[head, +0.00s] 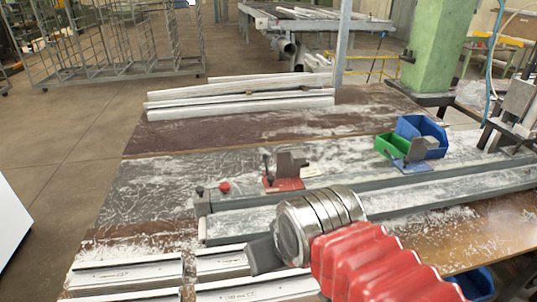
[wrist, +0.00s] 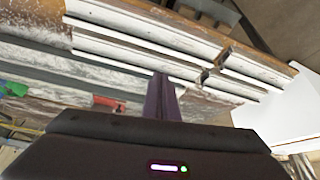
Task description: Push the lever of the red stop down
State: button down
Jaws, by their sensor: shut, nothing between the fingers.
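The red stop (head: 284,184) sits on the long grey rail at the middle of the bench in the head view. It has a red base, a grey block and a thin dark lever (head: 267,167) at its left end, which looks roughly upright. My gripper (head: 260,257) is in front of the rail, nearer the camera than the red stop and apart from it. In the wrist view my gripper's dark fingers (wrist: 162,98) are together and empty. A red patch, likely the red stop (wrist: 105,101), shows left of the fingers, mostly hidden by the gripper body.
A blue stop (head: 412,165) is on the rail further right, by a green bin (head: 390,146) and a blue bin (head: 421,134). A red knob (head: 224,187) is at the rail's left end. White profiles (head: 125,272) lie at the front; more lie at the back.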

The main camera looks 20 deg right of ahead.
jog(key=shift+w, duration=0.1)
jog(key=w+d+r+n, duration=0.1)
jog(key=w+d+n, duration=0.3)
jog(key=w, duration=0.6)
jog(key=w+d+r+n+y, duration=0.1)
jog(key=w+d+n, duration=0.3)
jog(key=w, duration=0.6)
jog(key=w+d+r+n+y, duration=0.1)
jog(key=w+d+r+n, duration=0.1)
jog(key=w+d+n, duration=0.2)
jog(key=w+d, duration=0.3)
jog(key=w, duration=0.4)
jog(key=shift+r+n+t, duration=0.15)
jog(key=shift+n+t, duration=0.15)
jog(key=shift+t, duration=0.1)
